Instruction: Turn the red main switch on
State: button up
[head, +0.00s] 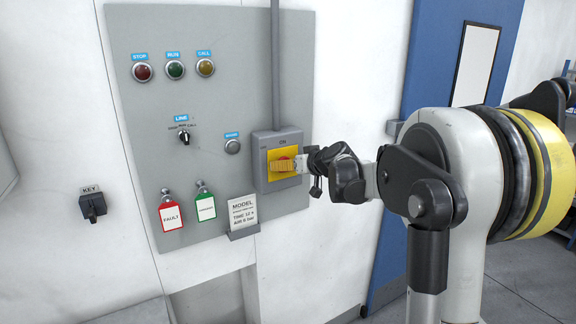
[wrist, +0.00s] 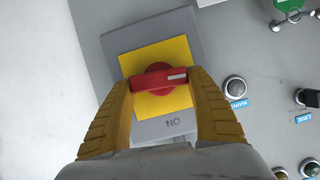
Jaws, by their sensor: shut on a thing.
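The red main switch (wrist: 160,77) is a red knob with a bar handle on a yellow square plate (wrist: 184,50). The plate is on a grey box (head: 262,141) at the panel's right side. In the wrist view, the bar lies roughly crosswise with its white mark at the right end. The "ON" label (wrist: 173,122) is below it, upside down, so the mark does not point at it. My gripper (head: 285,166) has its yellow fingers at both ends of the bar and is shut on it. In the head view the fingers hide most of the switch.
The grey panel (head: 225,110) also carries stop, run and call buttons (head: 175,69), a line selector (head: 184,137), a round button (head: 232,146) and hanging red (head: 171,216) and green tags (head: 205,208). A blue door (head: 430,55) is to the right.

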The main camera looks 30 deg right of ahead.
jog(key=m+y, duration=0.2)
jog(key=m, duration=0.1)
jog(key=shift+d+f, duration=0.1)
jog(key=shift+d, duration=0.1)
jog(key=m+y+b, duration=0.1)
jog(key=m+y, duration=0.1)
jog(key=m, duration=0.1)
jog(key=shift+d+f+t, duration=0.1)
jog(key=shift+f+t, duration=0.05)
jog(key=shift+t, duration=0.15)
jog(key=m+t+y+b, duration=0.1)
jog(key=m, duration=0.2)
jog(key=shift+f+m+y, duration=0.15)
jog(key=shift+m+y, duration=0.15)
jog(key=shift+y, duration=0.1)
jog(key=shift+m+t+y+b, duration=0.3)
jog(key=shift+m+t+b, duration=0.4)
jog(key=shift+m, duration=0.7)
jog(key=o, duration=1.2)
jog(key=shift+o, duration=0.2)
jog(key=v, duration=1.2)
